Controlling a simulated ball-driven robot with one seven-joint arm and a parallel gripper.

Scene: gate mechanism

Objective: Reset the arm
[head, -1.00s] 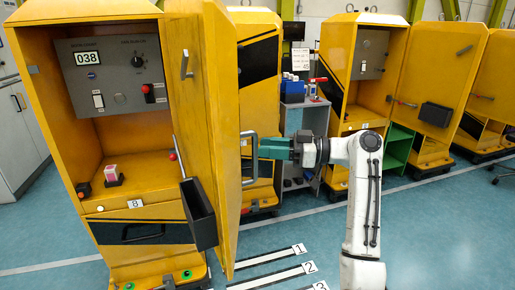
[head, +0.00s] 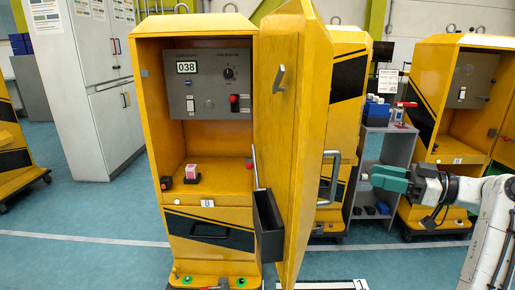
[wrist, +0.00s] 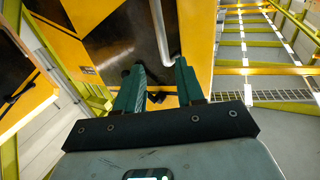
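My gripper (head: 368,176) has green fingers and is at the right in the head view, held level at the end of my white arm. It is to the right of the open yellow door (head: 290,130) and apart from the door's grey handle (head: 330,178). In the wrist view the two green fingers (wrist: 158,80) stand apart with nothing between them. A grey handle bar (wrist: 158,30) shows beyond them.
The yellow cabinet (head: 206,220) numbered 8 stands open, with a grey control panel (head: 210,88) and a red-and-white block (head: 192,173) inside. A black bin (head: 268,226) hangs on the door. A grey shelf (head: 385,170) and another yellow cabinet (head: 460,110) stand behind my arm.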

